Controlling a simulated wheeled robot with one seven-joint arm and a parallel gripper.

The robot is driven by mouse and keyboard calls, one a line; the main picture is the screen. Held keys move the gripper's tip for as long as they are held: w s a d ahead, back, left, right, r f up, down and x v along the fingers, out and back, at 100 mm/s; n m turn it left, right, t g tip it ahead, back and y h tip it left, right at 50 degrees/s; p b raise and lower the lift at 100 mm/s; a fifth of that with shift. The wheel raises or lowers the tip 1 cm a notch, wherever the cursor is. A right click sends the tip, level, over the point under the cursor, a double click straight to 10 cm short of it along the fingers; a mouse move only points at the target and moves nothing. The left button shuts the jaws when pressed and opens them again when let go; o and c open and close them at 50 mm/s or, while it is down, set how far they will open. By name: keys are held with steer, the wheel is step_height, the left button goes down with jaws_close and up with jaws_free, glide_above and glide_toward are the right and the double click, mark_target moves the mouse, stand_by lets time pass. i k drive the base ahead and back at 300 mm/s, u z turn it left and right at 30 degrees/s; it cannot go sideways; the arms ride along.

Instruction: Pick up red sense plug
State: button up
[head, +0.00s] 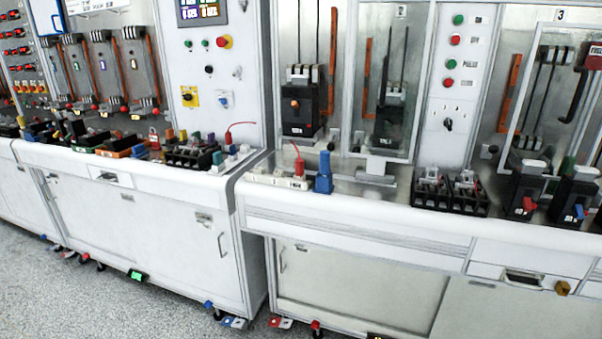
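A small red plug (299,166) with a thin red lead curving up from it stands upright in a white block (277,180) on the right-hand bench, near its left end. It looks like the red sense plug, but it is small in the picture. A second red plug (228,138) with a red lead bent to the right stands at the right end of the left-hand bench. I cannot tell from the picture alone which one the task names. My gripper is not in view.
A blue upright part (323,173) stands just right of the white block. Black breakers (303,103) hang on the panel behind, and black terminal blocks (450,190) sit farther right. The left bench (130,165) is crowded. The speckled floor (90,300) in front is mostly clear.

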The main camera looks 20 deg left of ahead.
mark_target(299, 164)
steer(key=z, duration=2.45)
steer(key=k, duration=1.4)
steer(key=u, duration=2.45)
